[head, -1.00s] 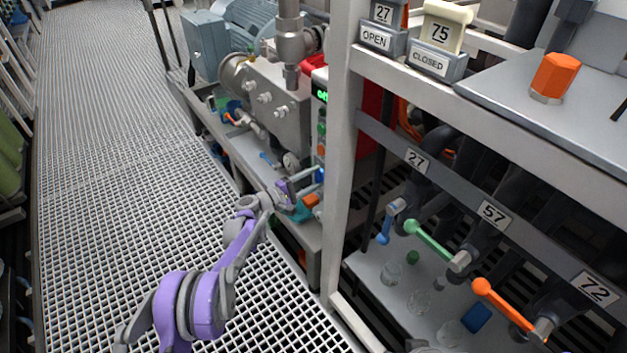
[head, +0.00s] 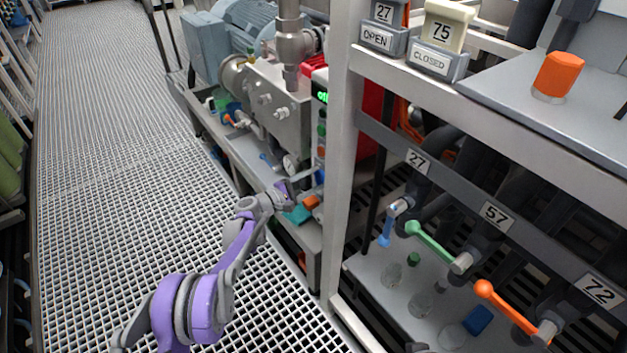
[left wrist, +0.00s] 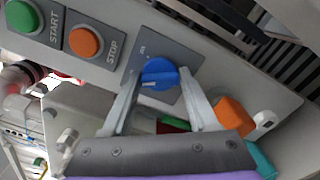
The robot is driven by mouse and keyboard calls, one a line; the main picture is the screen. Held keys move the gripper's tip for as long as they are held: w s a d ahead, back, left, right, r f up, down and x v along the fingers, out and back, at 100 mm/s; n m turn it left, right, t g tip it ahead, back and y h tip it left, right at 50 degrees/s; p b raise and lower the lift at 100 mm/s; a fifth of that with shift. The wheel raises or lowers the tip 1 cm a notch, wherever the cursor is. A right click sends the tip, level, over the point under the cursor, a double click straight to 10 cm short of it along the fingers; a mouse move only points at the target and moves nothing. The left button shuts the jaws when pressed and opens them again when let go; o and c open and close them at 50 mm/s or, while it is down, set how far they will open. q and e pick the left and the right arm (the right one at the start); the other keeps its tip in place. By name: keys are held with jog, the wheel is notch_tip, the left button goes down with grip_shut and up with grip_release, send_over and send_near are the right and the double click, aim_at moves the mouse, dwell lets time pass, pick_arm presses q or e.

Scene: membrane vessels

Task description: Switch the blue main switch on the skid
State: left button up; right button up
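The blue main switch (left wrist: 160,73) is a round knob on a grey plate in the left wrist view, with a pale pointer mark on its left side. A small label that I cannot read clearly is above it. My left gripper (left wrist: 163,68) has its two grey fingers apart, one on each side of the knob, with the tips close to its edges. I cannot tell whether they touch it. In the head view my left gripper (head: 291,190) is at the skid's control panel. A small green display (head: 322,97) there reads "off". My right gripper is not in view.
A green START button (left wrist: 20,15) and an orange STOP button (left wrist: 86,41) sit left of the switch. An orange block (left wrist: 231,115) is close to the right finger. A grey frame post (head: 343,150) stands right of the gripper. The grating walkway (head: 110,140) is clear.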

pick_arm(q)
jog(key=o, duration=0.4)
jog(key=shift+c, duration=0.2)
jog(key=p+v, duration=0.1)
jog(key=v, duration=1)
jog(key=shift+p, duration=0.4)
